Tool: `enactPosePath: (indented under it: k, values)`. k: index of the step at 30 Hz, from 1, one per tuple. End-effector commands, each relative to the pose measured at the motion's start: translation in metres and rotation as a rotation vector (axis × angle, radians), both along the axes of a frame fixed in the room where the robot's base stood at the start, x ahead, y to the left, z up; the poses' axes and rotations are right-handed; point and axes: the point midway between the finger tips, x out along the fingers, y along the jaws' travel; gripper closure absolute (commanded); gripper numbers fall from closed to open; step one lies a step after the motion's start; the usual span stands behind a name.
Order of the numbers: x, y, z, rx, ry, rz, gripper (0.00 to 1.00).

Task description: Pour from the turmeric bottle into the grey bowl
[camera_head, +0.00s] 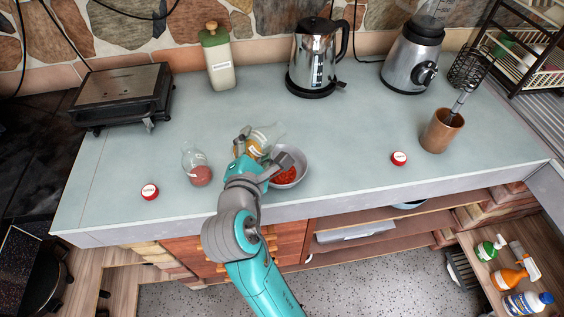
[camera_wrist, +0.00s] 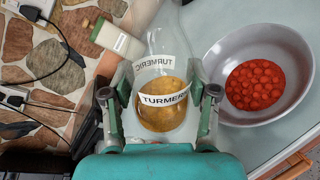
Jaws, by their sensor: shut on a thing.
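The turmeric bottle (camera_wrist: 162,112) is clear, with a white label and yellow-orange contents. My gripper (camera_wrist: 160,118) is shut around its body in the wrist view. In the head view, the bottle (camera_head: 264,138) is tilted, its neck toward the upper right, and my gripper (camera_head: 252,155) holds it just left of the grey bowl (camera_head: 300,164). The bowl also shows in the wrist view (camera_wrist: 222,60), right of the bottle, with red round pieces (camera_wrist: 257,84) in it. The bottle's mouth is beyond the top of the wrist view. No stream of powder is visible.
A clear bottle with red contents (camera_head: 198,168) stands left of my gripper. Red-and-white caps lie at left (camera_head: 150,191) and right (camera_head: 399,158). A kettle (camera_head: 316,60), blender (camera_head: 411,58), tall container (camera_head: 219,62), grill (camera_head: 122,95) and copper cup (camera_head: 440,132) stand around the counter.

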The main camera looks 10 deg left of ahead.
Motion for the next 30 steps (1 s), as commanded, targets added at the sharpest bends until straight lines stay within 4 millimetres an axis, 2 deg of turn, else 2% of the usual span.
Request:
enactPosePath:
  k: [30]
  values:
    - [-0.0003, 0.0019, -0.0074, 0.062, 0.011, 0.000, 0.80]
